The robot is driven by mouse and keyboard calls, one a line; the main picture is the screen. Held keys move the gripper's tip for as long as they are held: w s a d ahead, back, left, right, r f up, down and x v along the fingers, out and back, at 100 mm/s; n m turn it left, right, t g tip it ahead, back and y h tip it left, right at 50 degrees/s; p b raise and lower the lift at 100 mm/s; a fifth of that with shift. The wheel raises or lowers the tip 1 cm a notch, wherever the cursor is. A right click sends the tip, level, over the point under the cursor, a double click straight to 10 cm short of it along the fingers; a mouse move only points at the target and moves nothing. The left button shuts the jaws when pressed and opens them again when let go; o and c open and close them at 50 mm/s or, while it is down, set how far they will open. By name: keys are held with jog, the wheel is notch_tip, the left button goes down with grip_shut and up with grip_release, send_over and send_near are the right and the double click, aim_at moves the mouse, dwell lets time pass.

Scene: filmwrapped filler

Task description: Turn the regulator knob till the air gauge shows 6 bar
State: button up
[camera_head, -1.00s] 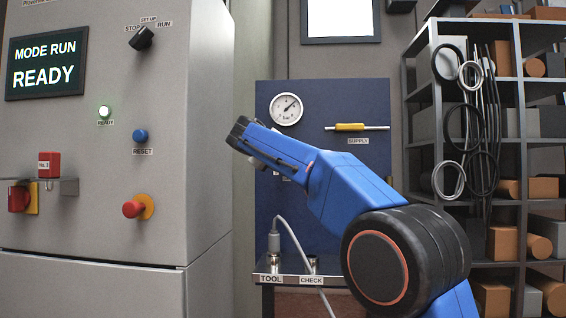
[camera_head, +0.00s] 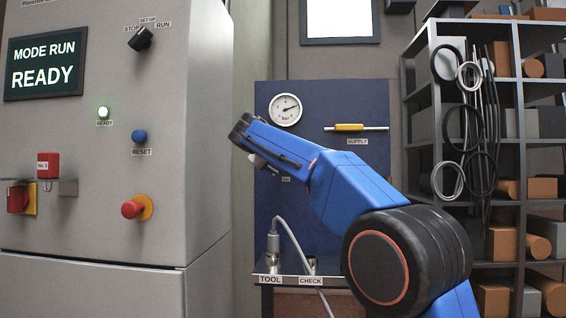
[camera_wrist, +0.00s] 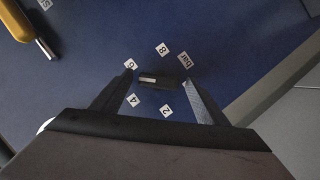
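The regulator knob (camera_wrist: 162,82) is a dark bar with a pale mark at its left end, seen in the wrist view on the blue panel. Numbers 2, 4, 6, 8 and "bar" stand around it, and the pale mark points left between 4 and 6, nearer 6. In the head view my gripper (camera_head: 262,162) hides the knob. The air gauge (camera_head: 285,109) is round and white; its needle points right and slightly up, its numbers too small to read.
A yellow-handled supply valve (camera_head: 349,127) is on the panel (camera_head: 362,98), right of the gauge. A shelf (camera_head: 259,281) with a cable stands below. The grey cabinet (camera_head: 205,200) is at left, and a loaded rack (camera_head: 521,150) is at right.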

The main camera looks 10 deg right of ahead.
jog(key=shift+s+a+r, duration=0.1)
jog(key=v, duration=1.7)
jog(key=shift+s, duration=0.1)
jog(key=s+d+f+g+y, duration=0.2)
jog(key=s+d+f, duration=0.65)
jog(key=f, duration=0.35)
jog(key=s+d+f+g+y, duration=0.2)
jog(key=s+d+f, duration=0.6)
jog(key=f, duration=0.5)
jog(key=s+f+m+g+y, duration=0.1)
jog(key=s+f+y, duration=0.1)
jog(key=s+f, duration=1.1)
jog(key=s+f+m+g+y, duration=0.1)
jog(key=s+f+g+y, duration=0.1)
jog(key=s+f, duration=1.1)
notch_tip(320, 180, down, 5)
jog(key=shift+s+d+f+m, duration=0.1)
jog(key=shift+s+d+m, duration=0.05)
jog(key=shift+d+m, duration=0.15)
